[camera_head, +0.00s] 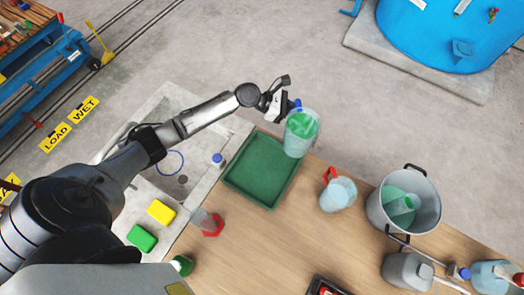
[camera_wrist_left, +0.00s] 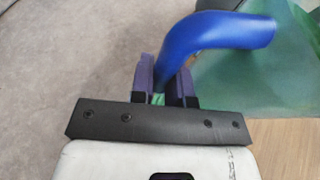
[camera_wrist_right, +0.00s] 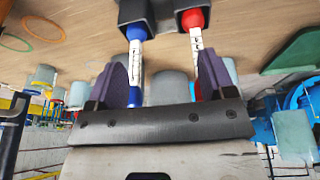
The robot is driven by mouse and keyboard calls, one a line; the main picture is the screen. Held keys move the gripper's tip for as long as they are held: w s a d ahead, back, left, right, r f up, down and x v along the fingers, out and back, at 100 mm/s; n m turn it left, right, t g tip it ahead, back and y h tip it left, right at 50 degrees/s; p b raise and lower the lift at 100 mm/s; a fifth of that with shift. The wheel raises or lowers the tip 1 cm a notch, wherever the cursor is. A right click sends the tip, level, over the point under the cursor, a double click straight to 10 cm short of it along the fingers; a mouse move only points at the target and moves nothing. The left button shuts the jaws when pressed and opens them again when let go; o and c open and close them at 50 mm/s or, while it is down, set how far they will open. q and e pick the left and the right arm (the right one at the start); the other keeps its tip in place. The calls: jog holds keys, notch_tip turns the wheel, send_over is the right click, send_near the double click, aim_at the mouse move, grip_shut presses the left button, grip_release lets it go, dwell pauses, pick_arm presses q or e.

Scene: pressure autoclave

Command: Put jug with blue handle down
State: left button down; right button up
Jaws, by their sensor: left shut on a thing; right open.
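The jug with the blue handle (camera_head: 301,132) is translucent and shows green contents. In the head view it overlaps the far right corner of the green tray (camera_head: 232,182); I cannot tell whether it touches anything below. My left gripper (camera_head: 284,106) is shut on its blue handle, which also shows between the fingers in the left wrist view (camera_wrist_left: 215,38). The jug's green body is partly in view at the right there. My right gripper (camera_wrist_right: 160,85) is open in the right wrist view, with no object clearly held; it is not seen in the head view.
A jug with a red handle (camera_head: 338,194) stands on the wooden table (camera_head: 270,240) right of the tray. A steel pot (camera_head: 375,212) and a grey canister (camera_head: 405,271) are further right. A sink with sponges lies left. In the right wrist view, blue- and red-topped sticks (camera_wrist_right: 135,65) hang near the fingers.

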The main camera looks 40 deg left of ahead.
pick_arm(q)
jog(key=a+f+n+t+y, duration=0.1)
jog(key=a+f+n+t, duration=0.1)
jog(key=a+f, duration=0.45)
jog(key=shift+s+a+f+b, duration=0.1)
jog(key=shift+s+f+b, duration=0.25)
jog(key=shift+s+f, duration=5)
jog(key=shift+f, duration=0.1)
jog(key=shift+f, duration=0.15)
jog(key=c, duration=1.1)
grip_release()
